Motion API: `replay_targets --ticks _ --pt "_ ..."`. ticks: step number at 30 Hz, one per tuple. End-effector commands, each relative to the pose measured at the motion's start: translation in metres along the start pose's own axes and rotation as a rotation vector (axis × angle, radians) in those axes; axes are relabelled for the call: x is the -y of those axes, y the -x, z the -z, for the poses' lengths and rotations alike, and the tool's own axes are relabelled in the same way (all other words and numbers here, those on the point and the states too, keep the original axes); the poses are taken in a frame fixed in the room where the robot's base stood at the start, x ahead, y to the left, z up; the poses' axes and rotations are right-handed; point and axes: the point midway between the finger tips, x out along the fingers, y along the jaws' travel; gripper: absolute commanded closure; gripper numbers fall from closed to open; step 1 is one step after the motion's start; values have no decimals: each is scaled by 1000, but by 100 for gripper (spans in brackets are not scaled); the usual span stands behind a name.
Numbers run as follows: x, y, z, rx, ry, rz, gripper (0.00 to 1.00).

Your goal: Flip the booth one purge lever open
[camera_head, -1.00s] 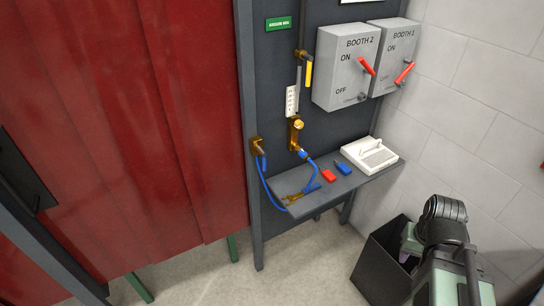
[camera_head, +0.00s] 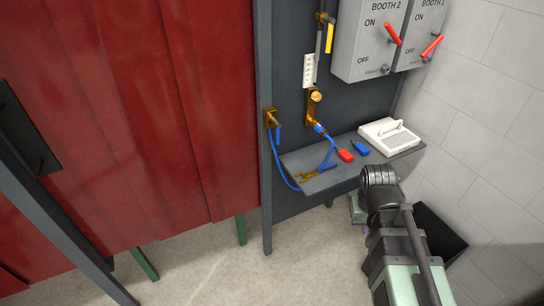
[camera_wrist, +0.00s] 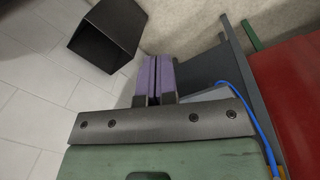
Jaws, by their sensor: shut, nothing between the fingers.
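Two grey switch boxes hang on the dark panel, the left one (camera_head: 366,42) marked BOOTH 2 with ON and OFF. The right box (camera_head: 418,40) has a label I cannot read surely now. Each has a red lever, the left box's lever (camera_head: 392,33) and the right box's lever (camera_head: 432,46), both tilted. A yellow-handled valve lever (camera_head: 329,38) hangs down left of the boxes. None is marked purge legibly. My gripper's purple fingers (camera_wrist: 153,65) are shut and empty in the wrist view, low near the shelf, well below the levers.
A shelf (camera_head: 300,163) holds a white device (camera_head: 391,137), red (camera_head: 345,155) and blue (camera_head: 360,148) items and a blue hose (camera_head: 278,165) from brass fittings. A black bin (camera_head: 440,233) stands on the floor.

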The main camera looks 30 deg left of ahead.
Motion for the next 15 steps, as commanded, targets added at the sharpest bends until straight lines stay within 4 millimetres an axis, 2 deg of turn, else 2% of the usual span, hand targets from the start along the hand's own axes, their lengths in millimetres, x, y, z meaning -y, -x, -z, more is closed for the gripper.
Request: replay_targets --ticks 1,5,7,8,9,11,12,14,15 --pt "35 -38 31 -13 85 -64 100" --pt "123 -68 91 -83 291 -308 100" --pt "179 -75 122 -147 393 -464 100" --pt "204 -75 134 -180 433 -532 100" --pt "238 -73 148 -227 480 -626 100" --pt "287 -64 167 -306 537 -768 100" --pt "318 -55 177 -360 566 -863 100" --pt "357 -36 191 -440 590 -1002 100" --pt "375 -19 201 -487 591 -1093 100"
